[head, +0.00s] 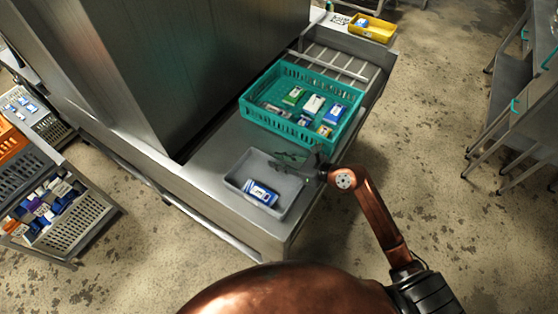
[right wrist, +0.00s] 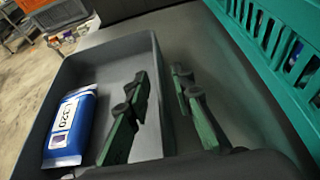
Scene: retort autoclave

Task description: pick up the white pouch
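A mostly white pouch (head: 314,105) lies in the teal crate (head: 250,116), among several other pouches. A blue pouch with white ends and a white label reading 320 (head: 261,192) lies in the grey tray (head: 233,182); it also shows at the left of the right wrist view (right wrist: 70,125). My right gripper (head: 290,158) is over the far right part of the grey tray, between that pouch and the teal crate. Its two dark green fingers (right wrist: 161,76) stand apart with nothing between them. The pouch is off to their left. My left gripper is not in view.
The steel bench (head: 212,154) carries the tray and crate, with a tall metal housing (head: 200,60) on their left. The crate's wall (right wrist: 285,50) rises close right of my right gripper. A yellow tray (head: 371,29) stands at the far end; metal racks stand at right.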

